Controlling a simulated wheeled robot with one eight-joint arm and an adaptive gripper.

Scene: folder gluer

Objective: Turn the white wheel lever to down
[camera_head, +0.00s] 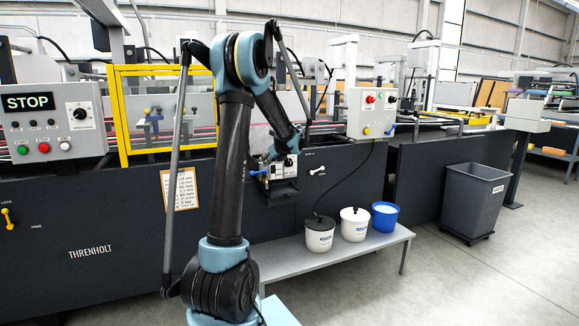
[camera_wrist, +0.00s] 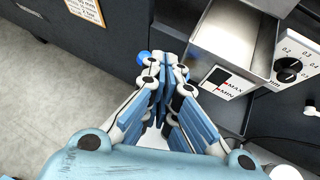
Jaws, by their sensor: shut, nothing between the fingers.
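A small white lever (camera_head: 318,171) sits on the dark machine front in the head view, just right of the glue box. It lies near sideways, its right end slightly raised; its label is too small to read. My gripper (camera_head: 287,160) is in front of the glue box, to the left of the white lever and apart from it. In the wrist view my gripper (camera_wrist: 165,65) has its fingers together and empty, with the tips beside a blue ball knob (camera_wrist: 143,57).
The metal glue box (camera_wrist: 232,42) and a black dial (camera_wrist: 288,69) are close to the right of my fingers. A grey bench (camera_head: 352,251) with white tubs (camera_head: 320,234) and a blue bucket (camera_head: 385,216) stands below. A yellow lever (camera_head: 8,218) is far left.

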